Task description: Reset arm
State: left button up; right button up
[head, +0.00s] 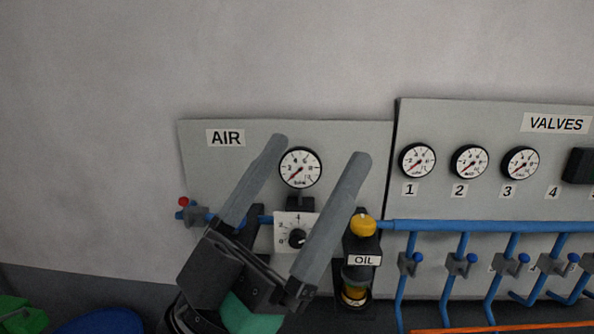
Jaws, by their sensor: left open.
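My left gripper (315,148) comes up from the bottom of the head view, with its two long grey fingers spread apart. Nothing is between the fingers. They stand in front of the AIR panel (350,135), one on each side of the round gauge (300,167). The fingers and gripper body hide parts of the panel, the pipe and the dial plate (295,221) below the gauge. I cannot tell whether the gripper touches any of them. My right gripper is not in view.
An oil unit (362,250) with a yellow cap (363,226) is close to the right finger. Green (20,315) and blue (100,321) objects lie at lower left. The upper wall is bare.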

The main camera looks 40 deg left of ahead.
pick_arm(q)
jog(key=shift+s+d+r+h, duration=0.15)
jog(key=shift+s+r, duration=0.15)
jog(key=shift+r, duration=0.15)
jog(key=shift+s+d+r+h, duration=0.15)
jog(key=shift+s+r, duration=0.1)
jog(key=shift+r, duration=0.2)
jog(key=shift+a, duration=0.1)
notch_tip(320, 180, up, 33)
jog(key=p, duration=3.4)
notch_tip(320, 180, down, 41)
jog(key=b, duration=4.1)
jog(key=shift+r+b, duration=0.15)
jog(key=shift+b, duration=0.15)
